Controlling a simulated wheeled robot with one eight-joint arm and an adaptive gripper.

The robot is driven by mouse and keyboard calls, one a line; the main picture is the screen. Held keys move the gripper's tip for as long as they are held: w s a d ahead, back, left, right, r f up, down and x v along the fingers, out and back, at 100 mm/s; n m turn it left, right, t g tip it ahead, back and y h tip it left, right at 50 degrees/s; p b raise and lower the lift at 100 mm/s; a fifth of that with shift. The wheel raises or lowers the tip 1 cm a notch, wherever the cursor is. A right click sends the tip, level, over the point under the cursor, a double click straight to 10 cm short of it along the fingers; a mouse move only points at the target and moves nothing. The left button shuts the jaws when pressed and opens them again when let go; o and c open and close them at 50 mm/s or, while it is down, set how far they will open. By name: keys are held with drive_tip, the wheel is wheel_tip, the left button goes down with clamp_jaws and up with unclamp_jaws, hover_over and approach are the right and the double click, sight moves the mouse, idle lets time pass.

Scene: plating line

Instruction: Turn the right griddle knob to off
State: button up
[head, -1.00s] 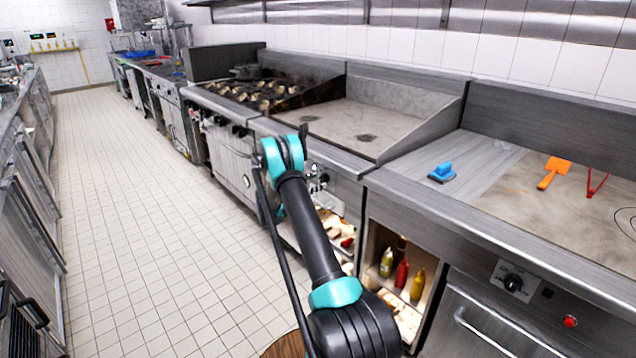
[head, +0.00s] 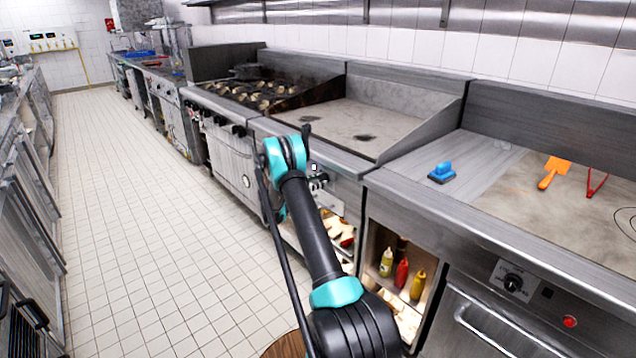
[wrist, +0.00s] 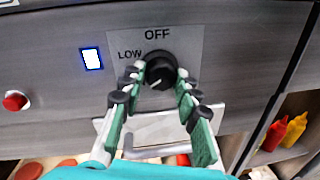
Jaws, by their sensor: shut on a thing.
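The black griddle knob (wrist: 161,70) sits on a steel front panel in the wrist view. OFF is printed above it and LOW at its upper left. Its white pointer mark slants to the lower left, away from OFF. My gripper (wrist: 160,74) has its green-padded fingers on the left and right sides of the knob, shut on it. In the head view the griddle (head: 350,122) stands behind my arm, which hides most of the gripper and knob.
A lit indicator (wrist: 91,58) and a red button (wrist: 15,101) are left of the knob. Sauce bottles (head: 402,272) stand in an open shelf at right. Another knob (head: 513,282) is on the right counter's front. The tiled aisle (head: 140,200) is clear.

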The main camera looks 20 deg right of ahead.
drive_tip(key=m, duration=0.3)
drive_tip(key=shift+m, duration=0.4)
drive_tip(key=m+y, duration=0.1)
drive_tip(key=m, duration=0.2)
drive_tip(key=shift+r, duration=0.1)
drive_tip(key=m, duration=0.3)
drive_tip(key=shift+m+t, duration=0.3)
drive_tip(key=m, duration=0.3)
drive_tip(key=shift+s+r+t+y, duration=0.1)
drive_tip(key=shift+t+y, duration=0.2)
drive_tip(key=shift+y, duration=0.1)
drive_tip(key=m, duration=0.4)
drive_tip(key=shift+s+t, duration=0.1)
drive_tip(key=shift+t, duration=0.3)
drive_tip(key=shift+s+m+t, duration=0.1)
drive_tip(key=shift+m+t, duration=0.2)
drive_tip(key=shift+m, duration=1.9)
